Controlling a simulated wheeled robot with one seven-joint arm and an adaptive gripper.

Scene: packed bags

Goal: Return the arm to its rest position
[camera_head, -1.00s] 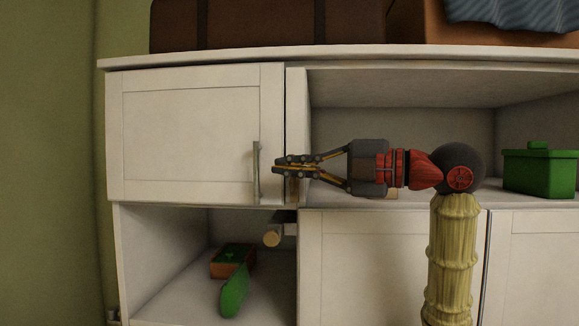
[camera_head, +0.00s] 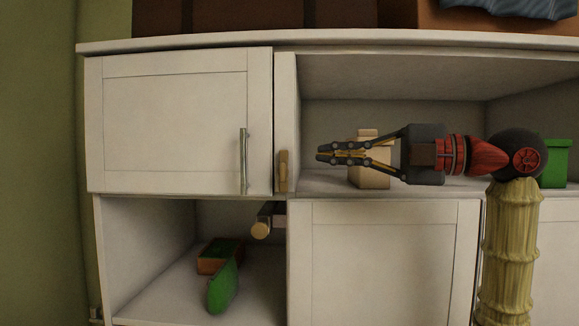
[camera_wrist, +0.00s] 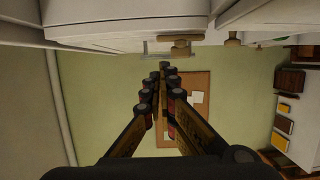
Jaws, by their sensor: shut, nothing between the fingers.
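My gripper (camera_head: 322,154) is shut and empty, pointing left in the head view, in front of the open upper shelf of the white cabinet (camera_head: 382,206). In the wrist view my gripper (camera_wrist: 163,70) also shows with its fingers together and nothing between them. A beige box (camera_head: 369,172) stands on the shelf behind the fingers and is partly hidden by them. The closed upper left door (camera_head: 170,122) with its metal handle (camera_head: 243,160) is left of the fingertips, apart from them.
A green lidded container (camera_head: 556,165) is partly hidden behind my arm. The lower left compartment holds a box with green (camera_head: 218,257) and a green object (camera_head: 222,287). A brown case (camera_head: 240,17) is on top. A board (camera_wrist: 190,95) hangs on the wall.

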